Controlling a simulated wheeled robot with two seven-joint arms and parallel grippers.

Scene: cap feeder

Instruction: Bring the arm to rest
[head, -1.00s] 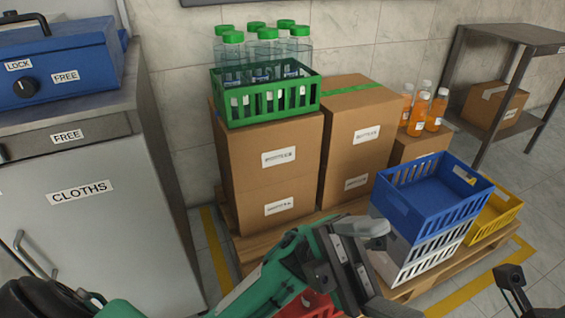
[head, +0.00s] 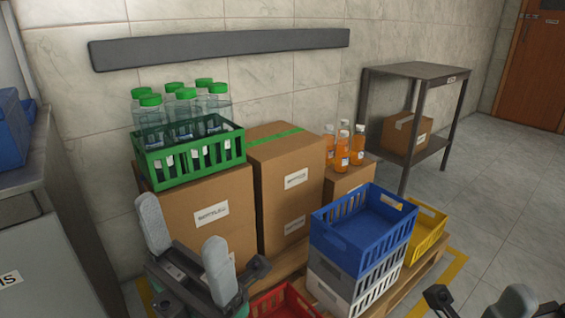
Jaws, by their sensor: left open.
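My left gripper (head: 186,246) is at the lower left of the head view, with its two grey finger pads spread apart. It is open and nothing shows between the pads. It appears in front of the cardboard boxes (head: 198,232), and I see no contact with them. Part of my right gripper (head: 515,300) shows at the bottom right edge. One grey pad is visible and the rest is cut off, so I cannot tell its opening.
A green crate (head: 194,160) of green-capped bottles stands on the boxes. A blue crate (head: 362,225) tops a stack, beside a yellow crate (head: 428,228). A red crate (head: 283,303) is low, right of my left gripper. Orange bottles (head: 342,150) and a metal table (head: 415,72) stand behind. Floor at right is clear.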

